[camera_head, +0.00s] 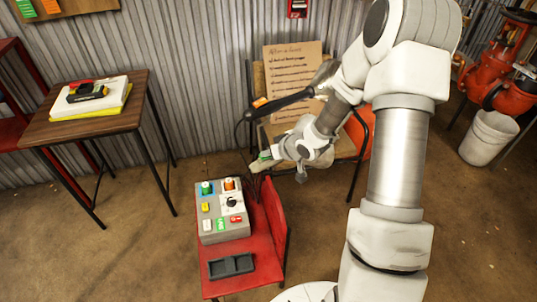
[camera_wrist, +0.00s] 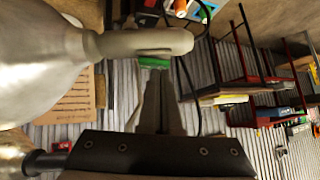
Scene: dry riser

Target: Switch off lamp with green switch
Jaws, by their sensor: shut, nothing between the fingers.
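In the wrist view, a pale lamp (camera_wrist: 45,55) fills the upper left, and its narrow handle reaches right. A green switch (camera_wrist: 155,62) sits on the handle's lower edge in that picture. My gripper (camera_wrist: 156,82) is shut and empty, its fingertips right at the green switch; I cannot tell whether they touch it. In the head view, my gripper (camera_head: 279,152) is over the red chair, beside the handle end with its green part (camera_head: 263,157). The rest of this lamp is hard to separate from my wrist there. I cannot tell whether it is lit.
A black handle with an orange mark (camera_head: 285,101) and a dark cable lies close behind my gripper. A grey button box (camera_head: 222,224) stands on the red chair (camera_head: 252,252) below. A cardboard sign (camera_head: 292,75) stands behind. A wooden table (camera_head: 85,118) is at left.

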